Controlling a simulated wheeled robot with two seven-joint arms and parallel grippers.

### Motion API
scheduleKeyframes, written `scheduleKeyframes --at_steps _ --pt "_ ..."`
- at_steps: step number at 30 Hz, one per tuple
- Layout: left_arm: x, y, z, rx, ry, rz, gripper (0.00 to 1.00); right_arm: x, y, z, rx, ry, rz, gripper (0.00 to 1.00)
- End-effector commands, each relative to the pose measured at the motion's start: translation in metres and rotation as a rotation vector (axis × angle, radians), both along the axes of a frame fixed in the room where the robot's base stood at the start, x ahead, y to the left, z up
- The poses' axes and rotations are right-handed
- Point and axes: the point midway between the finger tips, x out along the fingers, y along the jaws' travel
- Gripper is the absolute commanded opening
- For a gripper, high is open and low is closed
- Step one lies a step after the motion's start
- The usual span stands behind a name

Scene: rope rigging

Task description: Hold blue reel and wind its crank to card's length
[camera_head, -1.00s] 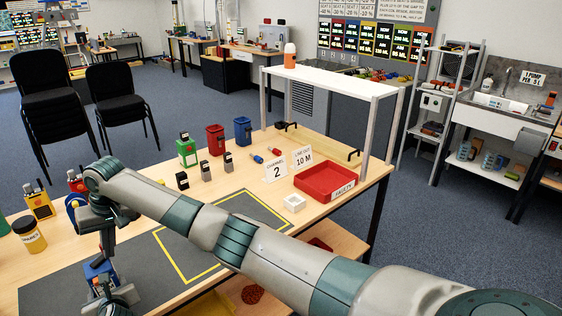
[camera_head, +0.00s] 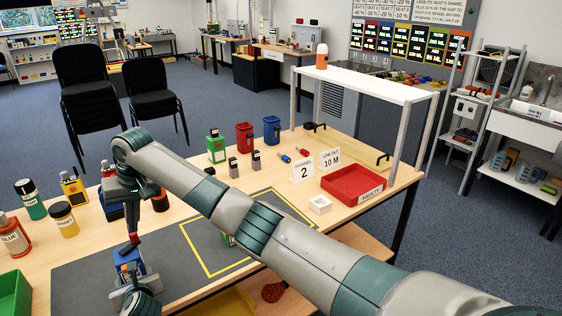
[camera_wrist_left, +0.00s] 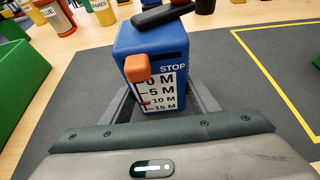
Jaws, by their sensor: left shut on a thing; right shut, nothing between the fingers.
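The blue reel (camera_head: 131,262) stands on the dark mat, and my left gripper (camera_wrist_left: 160,100) is shut on its body. In the left wrist view the reel's face (camera_wrist_left: 165,90) reads STOP above a scale from 0 M to 15 M. An orange pointer (camera_wrist_left: 138,68) sits near 0 M, and a small red mark shows beside 10 M. My right gripper (camera_head: 128,218) is shut and empty above the reel, apart from the knob. A card (camera_head: 325,160) reads LINE OUT 10 M.
A CHANNEL 2 card (camera_head: 302,171), a red FAULTY tray (camera_head: 355,185) and a white box (camera_head: 320,204) stand to the right. Bottles (camera_head: 64,219) and a green bin (camera_head: 14,298) are at left. Red and blue bins (camera_head: 244,137) stand behind.

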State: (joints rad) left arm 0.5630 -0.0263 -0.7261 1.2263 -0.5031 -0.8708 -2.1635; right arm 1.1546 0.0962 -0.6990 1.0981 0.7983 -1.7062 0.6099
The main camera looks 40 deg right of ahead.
Motion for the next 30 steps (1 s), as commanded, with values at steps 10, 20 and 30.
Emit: scheduleKeyframes --at_steps 10,20,30 --pt "0.000 0.000 0.000 0.000 0.000 0.000 0.28 0.000 0.000 0.008 0.000 -0.001 0.000 0.00" --pt "0.000 0.000 0.000 0.000 0.000 0.000 0.76 0.000 0.000 0.008 0.000 -0.001 0.000 0.00" --pt "-0.003 0.000 0.003 0.000 0.001 0.000 0.76 0.000 0.000 0.014 0.000 -0.001 0.000 0.00"
